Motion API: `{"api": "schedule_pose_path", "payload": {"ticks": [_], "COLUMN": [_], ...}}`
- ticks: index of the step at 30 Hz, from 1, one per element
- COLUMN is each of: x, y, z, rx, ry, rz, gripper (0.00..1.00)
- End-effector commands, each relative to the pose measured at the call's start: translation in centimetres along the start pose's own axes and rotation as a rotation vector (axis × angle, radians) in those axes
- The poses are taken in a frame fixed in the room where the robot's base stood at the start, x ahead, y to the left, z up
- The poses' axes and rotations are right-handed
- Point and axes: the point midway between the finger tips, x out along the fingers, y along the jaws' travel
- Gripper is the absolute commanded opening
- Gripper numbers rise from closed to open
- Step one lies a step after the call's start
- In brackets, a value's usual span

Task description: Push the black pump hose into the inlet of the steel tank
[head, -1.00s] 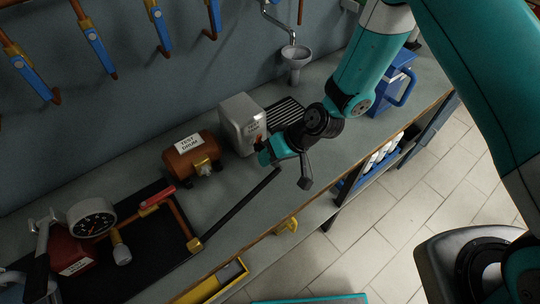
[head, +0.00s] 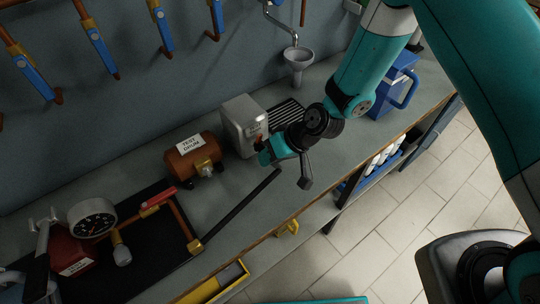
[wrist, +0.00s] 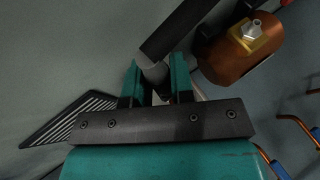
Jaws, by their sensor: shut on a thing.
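The steel tank (head: 243,122) is a pale grey box on the bench, with a small label and an orange-red part on its near side. My gripper (head: 266,156) is right in front of the tank's near side. It is shut on the black pump hose (head: 236,210), which runs from a brass fitting at the lower left up to the jaws. In the wrist view, a grey round end piece (wrist: 155,72) sits between my teal fingers, and the dark hose (wrist: 182,25) stretches away to the upper right. My gripper hides the inlet, so I cannot tell whether the hose end touches it.
A copper test drum (head: 194,158) stands close left of the tank. A black slotted grate (head: 286,110) lies behind my gripper. A red pump with a gauge (head: 92,217) is at the lower left. The bench front between pump and gripper is mostly clear.

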Motion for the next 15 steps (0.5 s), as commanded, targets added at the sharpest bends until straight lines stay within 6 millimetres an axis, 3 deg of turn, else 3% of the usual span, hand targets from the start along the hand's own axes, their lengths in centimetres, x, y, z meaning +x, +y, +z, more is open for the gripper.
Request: {"api": "schedule_pose_path", "payload": {"ticks": [12, 13, 15], "x": [0.00, 0.00, 0.00], "y": [0.00, -0.01, 0.00], "z": [0.14, 0.14, 0.13], "rx": [0.001, 0.001, 0.001], "ry": [-0.004, -0.004, -0.003], "rz": [0.000, 0.000, 0.000], "gripper": [0.00, 0.29, 0.45]}}
